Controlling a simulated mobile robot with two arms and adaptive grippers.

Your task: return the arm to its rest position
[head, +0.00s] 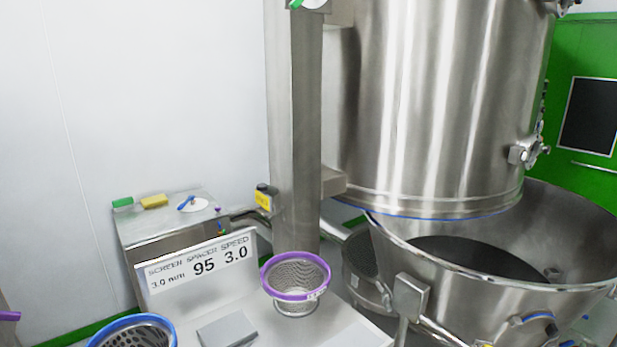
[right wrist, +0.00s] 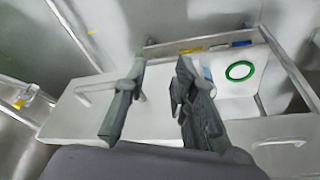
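My right gripper (right wrist: 158,75) shows in the right wrist view. Its two dark fingers stand apart with a clear gap and nothing between them. It is over a pale grey surface (right wrist: 80,120), and I cannot tell its exact height. Neither gripper shows in the head view, and my left gripper is in no view.
In the head view, a purple-rimmed mesh basket (head: 295,275) and a blue-rimmed one (head: 133,331) stand near a sign (head: 200,268). A large steel vessel (head: 440,110) hangs above a wide bowl (head: 480,270). A green ring (right wrist: 240,71) lies beyond my right gripper.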

